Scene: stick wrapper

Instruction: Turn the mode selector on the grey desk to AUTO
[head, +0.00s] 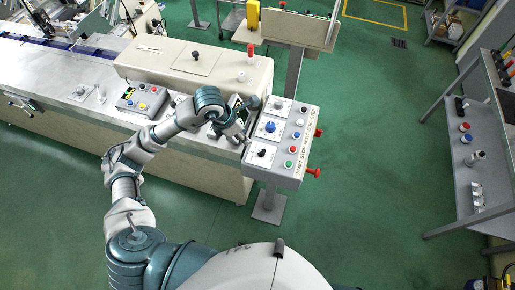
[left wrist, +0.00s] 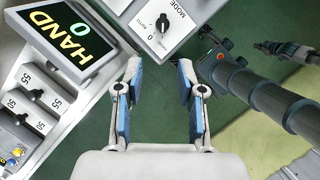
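The grey desk (head: 300,160) is a sloped panel on a post with knobs and coloured buttons. Its near-left white plate carries a black selector (head: 262,153). In the left wrist view, a black mode selector (left wrist: 162,23) sits on a white plate marked MODE, AUTO and 0; I cannot tell its exact pointing. A tilted display (left wrist: 66,38) reads HAND and 0. My left gripper (head: 243,138) is at the desk's left edge; its fingers (left wrist: 159,75) are apart and empty, below the selector in the wrist picture and not touching it. My right gripper is not in view.
A blue knob (head: 270,127) and a grey knob (head: 278,104) sit above the black selector. Red knobs (head: 313,173) stick out from the desk's right side. A long machine bench (head: 190,152) stands left. Green floor is clear to the right, before a shelf (head: 450,165).

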